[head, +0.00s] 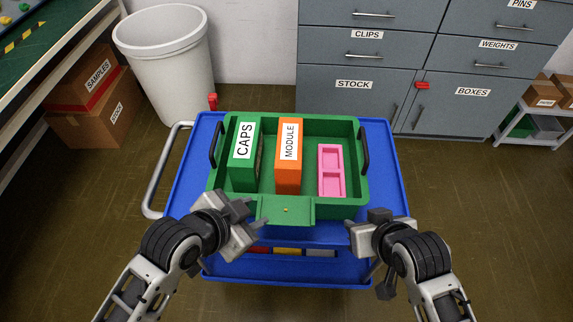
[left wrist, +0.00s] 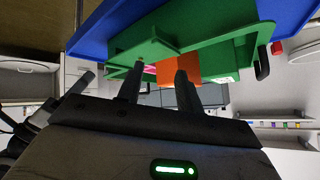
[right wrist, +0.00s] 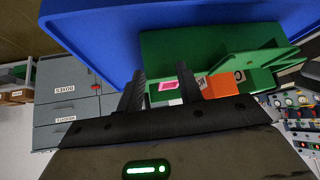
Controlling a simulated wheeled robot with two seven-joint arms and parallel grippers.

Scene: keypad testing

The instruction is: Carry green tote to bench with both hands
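The green tote (head: 285,208) sits level on a blue cart (head: 385,190). It holds a green CAPS box (head: 243,155), an orange MODULE box (head: 288,155) and a pink two-pocket tray (head: 331,170). A black handle stands on its left side (head: 216,145) and another on its right side (head: 364,147). My left gripper (head: 248,226) is open and empty by the tote's front left corner; its parted fingers show in the left wrist view (left wrist: 160,80). My right gripper (head: 360,232) is open and empty off the front right corner; its fingers are apart in the right wrist view (right wrist: 160,85). Neither is at a handle.
A bench with a green top (head: 38,40) is at the upper left, with boxes (head: 95,110) below it. A white bin (head: 165,60) stands behind the cart's left side. Grey cabinets (head: 350,85) line the back wall. A rail (head: 160,175) sticks out from the cart's left.

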